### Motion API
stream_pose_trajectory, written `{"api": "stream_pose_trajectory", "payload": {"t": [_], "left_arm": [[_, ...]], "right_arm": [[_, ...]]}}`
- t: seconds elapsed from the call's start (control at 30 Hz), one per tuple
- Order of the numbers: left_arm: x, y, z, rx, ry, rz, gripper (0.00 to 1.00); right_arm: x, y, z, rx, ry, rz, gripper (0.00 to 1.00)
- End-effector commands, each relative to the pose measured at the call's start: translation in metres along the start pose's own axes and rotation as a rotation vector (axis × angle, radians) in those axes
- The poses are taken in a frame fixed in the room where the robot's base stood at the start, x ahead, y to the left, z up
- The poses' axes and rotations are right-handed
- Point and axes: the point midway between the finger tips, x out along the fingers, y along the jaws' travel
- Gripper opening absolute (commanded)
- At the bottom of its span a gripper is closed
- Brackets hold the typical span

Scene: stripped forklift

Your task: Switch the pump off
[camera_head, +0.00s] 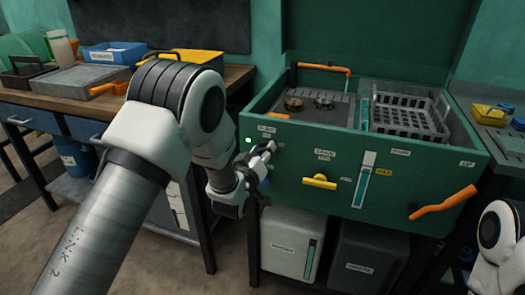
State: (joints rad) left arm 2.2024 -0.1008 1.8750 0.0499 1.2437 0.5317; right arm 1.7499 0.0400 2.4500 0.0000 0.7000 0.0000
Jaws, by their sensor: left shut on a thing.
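A green parts-washer-like cabinet (300,150) stands at the right with its lid raised. On the left of its front panel is a small label (266,129) that seems to read PUMP, with a lit green lamp (248,140) below and left of it. My left gripper (262,156) is at the panel just under that label, shut on the pump switch. The fingers hide most of the switch, so I cannot tell its position. My right gripper is out of view; only part of my right arm shows at the lower right edge.
The panel also has a yellow handle (319,181), a level gauge (363,180) and an orange lever (443,203). A grey basket (408,108) sits in the cabinet's top. Two bins (292,243) stand below. A wooden bench (45,97) with trays is at the left.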

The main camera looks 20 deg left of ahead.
Motion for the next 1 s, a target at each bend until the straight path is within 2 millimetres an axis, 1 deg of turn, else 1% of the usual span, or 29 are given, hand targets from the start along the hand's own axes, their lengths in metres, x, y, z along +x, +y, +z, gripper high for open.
{"api": "stream_pose_trajectory", "payload": {"t": [1.0], "left_arm": [[0.000,-0.003,0.002,-0.900,-0.001,-0.002,0.09]], "right_arm": [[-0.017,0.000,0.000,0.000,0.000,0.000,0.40]]}}
